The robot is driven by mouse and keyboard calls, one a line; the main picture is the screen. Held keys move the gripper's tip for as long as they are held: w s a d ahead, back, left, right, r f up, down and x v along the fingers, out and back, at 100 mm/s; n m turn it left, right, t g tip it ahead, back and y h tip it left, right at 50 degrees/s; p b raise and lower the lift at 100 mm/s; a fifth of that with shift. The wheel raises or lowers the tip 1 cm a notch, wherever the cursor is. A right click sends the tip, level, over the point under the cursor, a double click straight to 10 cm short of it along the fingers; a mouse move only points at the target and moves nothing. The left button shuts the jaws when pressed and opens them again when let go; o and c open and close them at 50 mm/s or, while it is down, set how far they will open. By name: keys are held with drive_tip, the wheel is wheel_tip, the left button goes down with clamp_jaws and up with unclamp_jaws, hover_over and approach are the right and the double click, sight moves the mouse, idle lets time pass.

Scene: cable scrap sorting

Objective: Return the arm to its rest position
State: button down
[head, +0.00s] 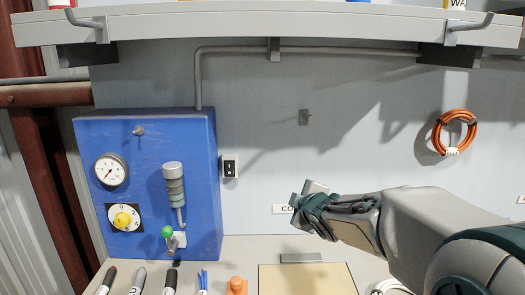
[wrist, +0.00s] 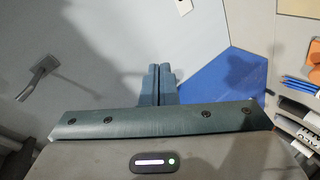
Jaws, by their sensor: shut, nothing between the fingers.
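My arm reaches in from the right in the head view, and my gripper (head: 306,207) is held in the air in front of the grey wall panel, above the bench. In the wrist view the two fingers of my gripper (wrist: 157,72) lie side by side, closed together with nothing between them. A small wall label beside the gripper is partly hidden by it.
A blue box (head: 146,190) with a gauge, yellow knob and green-tipped lever stands at left. An orange cable coil (head: 455,132) hangs at right. A shelf (head: 270,26) with hooks runs above.

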drive_tip(key=s+d+f+m+g+h, duration=0.1)
drive_tip(key=s+d+f+m+g, duration=0.1)
drive_tip(key=s+m, duration=0.3)
drive_tip(key=s+d+f+m+g+p, duration=0.1)
drive_tip(key=s+f+m+g, duration=0.2)
drive_tip(key=s, duration=1.1)
drive_tip(key=s+d+f+m+g+h+p, duration=0.1)
drive_tip(key=s+m+g, duration=0.4)
drive_tip(key=s, duration=0.5)
wheel_tip(320, 180, down, 2)
drive_tip(key=shift+s+d+f+m+h, duration=0.1)
drive_tip(key=shift+s+d+m+h, duration=0.2)
drive_tip(key=shift+d+m, duration=0.65)
